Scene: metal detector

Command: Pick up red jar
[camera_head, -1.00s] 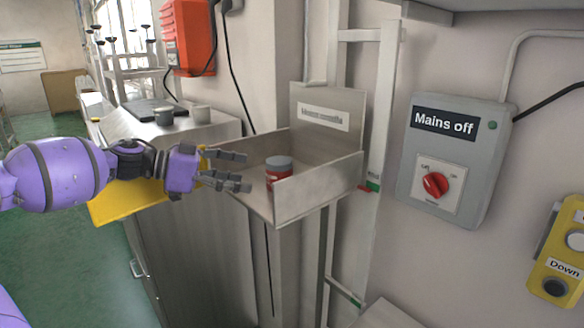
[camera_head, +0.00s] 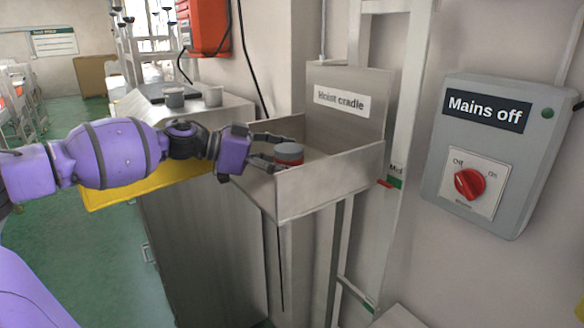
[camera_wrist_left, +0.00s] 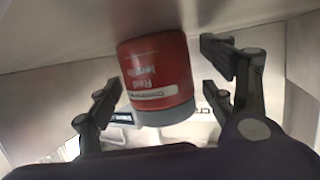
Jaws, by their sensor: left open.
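The red jar (camera_head: 289,154) with a grey lid stands in the metal tray labelled "Hoist cradle" (camera_head: 330,182). The tray's near wall hides the jar's lower part in the head view. My right gripper is not in view.
The tray's walls and tall back plate stand close around the jar. A grey "Mains off" box (camera_head: 490,150) with a red knob (camera_head: 469,184) is on the right wall.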

